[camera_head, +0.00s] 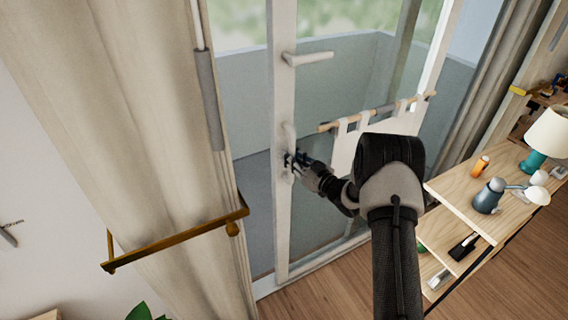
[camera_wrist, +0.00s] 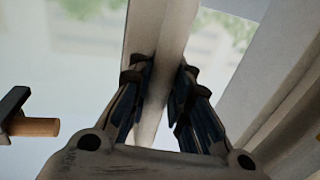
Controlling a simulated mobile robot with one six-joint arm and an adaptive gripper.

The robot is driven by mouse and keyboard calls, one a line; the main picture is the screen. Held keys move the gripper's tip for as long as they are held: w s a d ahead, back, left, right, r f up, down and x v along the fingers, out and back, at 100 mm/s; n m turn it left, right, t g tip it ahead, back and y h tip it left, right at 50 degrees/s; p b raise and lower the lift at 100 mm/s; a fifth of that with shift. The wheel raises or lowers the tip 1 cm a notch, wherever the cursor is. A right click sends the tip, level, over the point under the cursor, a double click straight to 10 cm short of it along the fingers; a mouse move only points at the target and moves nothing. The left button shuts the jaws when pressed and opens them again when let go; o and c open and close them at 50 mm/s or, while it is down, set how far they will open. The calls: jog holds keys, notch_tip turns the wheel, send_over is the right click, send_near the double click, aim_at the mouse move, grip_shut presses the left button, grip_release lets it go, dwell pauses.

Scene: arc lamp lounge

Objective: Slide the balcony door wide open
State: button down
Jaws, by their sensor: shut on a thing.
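The balcony door's white upright frame (camera_head: 283,220) stands in the middle of the head view, with a balcony beyond it. A lever handle (camera_head: 308,58) sticks out high on this frame. Lower down is a white upright pull handle (camera_head: 289,133). My gripper (camera_head: 291,163) reaches it from the right and is shut on it. In the wrist view my gripper's two fingers (camera_wrist: 160,82) lie on either side of a white bar (camera_wrist: 152,118). The fingers hide part of the handle. I cannot tell how far the door stands open.
A beige curtain (camera_head: 130,120) hangs at left with a brass rail (camera_head: 180,240) in front. A wooden rod (camera_head: 378,110) carries a white cloth (camera_head: 345,152) near my arm. A wooden shelf (camera_head: 455,188) with a grey watering can (camera_head: 487,197) and teal lamp (camera_head: 535,160) stands at right.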

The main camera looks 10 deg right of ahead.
jog(key=w+d+b, duration=0.3)
jog(key=d, duration=0.7)
jog(key=shift+w+d, duration=0.15)
jog(key=shift+d, duration=0.1)
jog(key=c, duration=1.9)
grip_release()
jog(key=o, duration=0.4)
jog(key=shift+w+d, duration=0.1)
jog(key=shift+d, duration=0.25)
jog(key=shift+o, duration=0.2)
jog(key=v, duration=1.2)
